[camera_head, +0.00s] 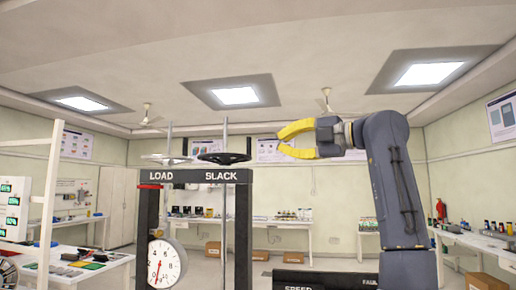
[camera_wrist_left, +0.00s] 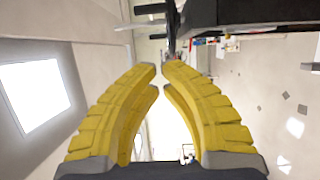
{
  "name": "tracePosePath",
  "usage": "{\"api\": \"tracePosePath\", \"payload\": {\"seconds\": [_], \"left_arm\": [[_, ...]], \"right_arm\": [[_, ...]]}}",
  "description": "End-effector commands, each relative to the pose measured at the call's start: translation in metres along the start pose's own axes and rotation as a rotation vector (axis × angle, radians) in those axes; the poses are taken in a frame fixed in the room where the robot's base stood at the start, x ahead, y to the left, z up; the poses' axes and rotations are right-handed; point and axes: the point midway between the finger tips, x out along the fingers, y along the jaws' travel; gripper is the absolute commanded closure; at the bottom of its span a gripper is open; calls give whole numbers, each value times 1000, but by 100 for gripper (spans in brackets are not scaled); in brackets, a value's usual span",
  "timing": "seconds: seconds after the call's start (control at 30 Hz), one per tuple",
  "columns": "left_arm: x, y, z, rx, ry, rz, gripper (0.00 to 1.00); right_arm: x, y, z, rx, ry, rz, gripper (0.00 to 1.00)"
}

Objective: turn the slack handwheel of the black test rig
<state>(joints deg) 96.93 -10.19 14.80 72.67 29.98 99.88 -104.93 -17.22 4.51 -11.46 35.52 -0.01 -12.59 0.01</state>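The black test rig (camera_head: 200,176) stands left of centre in the head view, its top bar lettered LOAD and SLACK. The black slack handwheel (camera_head: 224,158) lies flat above the word SLACK, around an upright grey rod. It shows edge-on near the top of the left wrist view (camera_wrist_left: 173,30). My left gripper (camera_head: 281,141) has yellow fingers pointing left towards this wheel, at about its height or slightly above. A gap shows between its fingertips and the wheel in the head view. The fingers are parted with nothing between them. My right gripper is not seen.
A pale load handwheel (camera_head: 165,159) sits left of the slack wheel on its own rod. A round white dial (camera_head: 163,264) hangs inside the rig frame. A dark panel lettered SPEED (camera_head: 322,281) is at the bottom. Workbenches line the walls behind.

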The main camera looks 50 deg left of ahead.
Motion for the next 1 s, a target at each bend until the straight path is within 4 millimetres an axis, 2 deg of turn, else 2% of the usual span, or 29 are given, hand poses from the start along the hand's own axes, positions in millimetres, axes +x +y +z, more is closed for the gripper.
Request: {"api": "tracePosePath", "payload": {"seconds": [0.23, 0.67, 1.0], "left_arm": [[26, 0, -1, 9, 4, 1, 100], [100, 0, -1, 6, 4, 1, 100], [123, 0, 24, 9, 0, 3, 100]], "right_arm": [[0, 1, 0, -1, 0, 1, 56], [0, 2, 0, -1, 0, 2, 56], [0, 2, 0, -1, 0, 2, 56]]}}
